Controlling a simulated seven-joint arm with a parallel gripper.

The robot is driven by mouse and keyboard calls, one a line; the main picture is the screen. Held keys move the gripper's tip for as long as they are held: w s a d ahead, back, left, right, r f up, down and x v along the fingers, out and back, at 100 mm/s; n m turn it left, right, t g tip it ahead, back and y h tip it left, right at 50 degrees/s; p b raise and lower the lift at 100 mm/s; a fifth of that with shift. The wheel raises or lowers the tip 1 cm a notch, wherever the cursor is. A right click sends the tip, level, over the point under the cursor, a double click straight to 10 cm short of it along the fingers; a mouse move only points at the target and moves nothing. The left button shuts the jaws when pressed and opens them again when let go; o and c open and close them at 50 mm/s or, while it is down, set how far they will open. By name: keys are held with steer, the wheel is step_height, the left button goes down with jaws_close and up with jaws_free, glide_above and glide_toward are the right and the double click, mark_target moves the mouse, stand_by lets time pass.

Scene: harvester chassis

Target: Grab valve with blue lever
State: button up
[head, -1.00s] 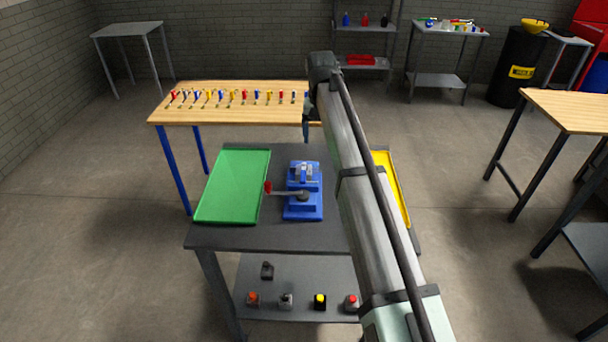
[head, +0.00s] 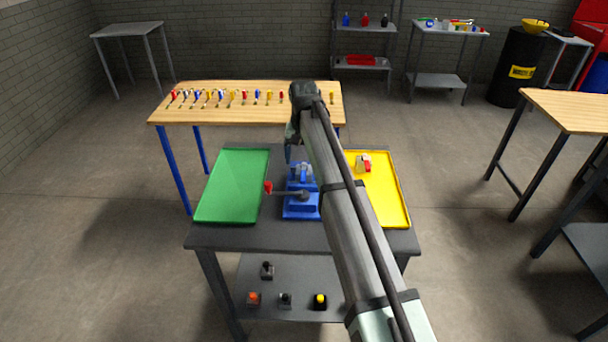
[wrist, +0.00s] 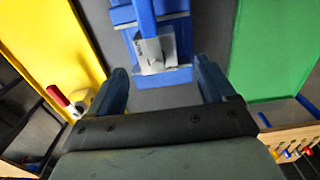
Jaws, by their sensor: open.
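A metal valve with a blue lever (head: 302,170) sits in the blue vise (head: 300,208) on the dark cart. In the wrist view the valve's silver body (wrist: 156,52) shows, with its blue lever (wrist: 143,16) running toward the top edge. The blue vise (wrist: 177,77) lies around and under it. My gripper (wrist: 163,84) is open, its two blue fingers spread to either side below the valve in the picture, with nothing between them. In the head view my gripper (head: 290,150) hangs just behind the vise, partly hidden by my arm.
A green tray (head: 232,185) lies left of the vise. A yellow tray (head: 388,200) lies right, holding a red-levered valve (head: 364,163). The vise's red-tipped handle (head: 268,187) sticks out left. A wooden table (head: 230,115) behind carries several colourful-levered valves.

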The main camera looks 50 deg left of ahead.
mark_target(304, 165)
steer(key=f, duration=0.4)
steer(key=shift+s+d+f, duration=0.1)
steer(key=shift+s+d, duration=0.1)
steer(key=shift+d, duration=0.2)
steer(key=shift+f, duration=0.45)
jaws_close()
